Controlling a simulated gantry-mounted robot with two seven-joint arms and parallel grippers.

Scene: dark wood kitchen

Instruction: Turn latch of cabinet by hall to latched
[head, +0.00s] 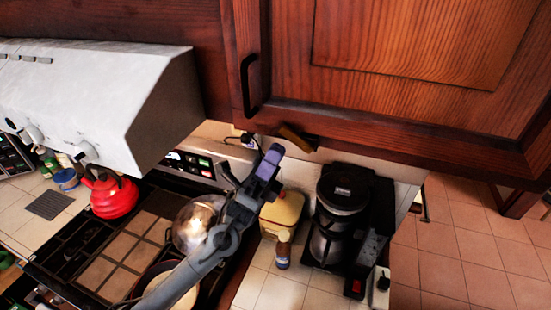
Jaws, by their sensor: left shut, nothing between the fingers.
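The wooden wall cabinet (420,45) fills the upper right of the head view, with its panelled door shut as far as I can see. A black bar handle (249,85) is on the door's left side. A small brown latch piece (296,138) sits tilted at the cabinet's lower edge, right of the handle. I cannot tell its latch state from its angle. My left gripper (271,157), with purple parts, is shut and empty, just below and left of the latch piece. I cannot tell whether they touch. My right gripper is not in view.
Below stand a black coffee maker (341,215), a yellow container (282,212) and a small jar (283,255) on the tiled counter. A red kettle (110,196) and a metal pot (197,222) are on the stove. A white range hood (95,95) projects at left.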

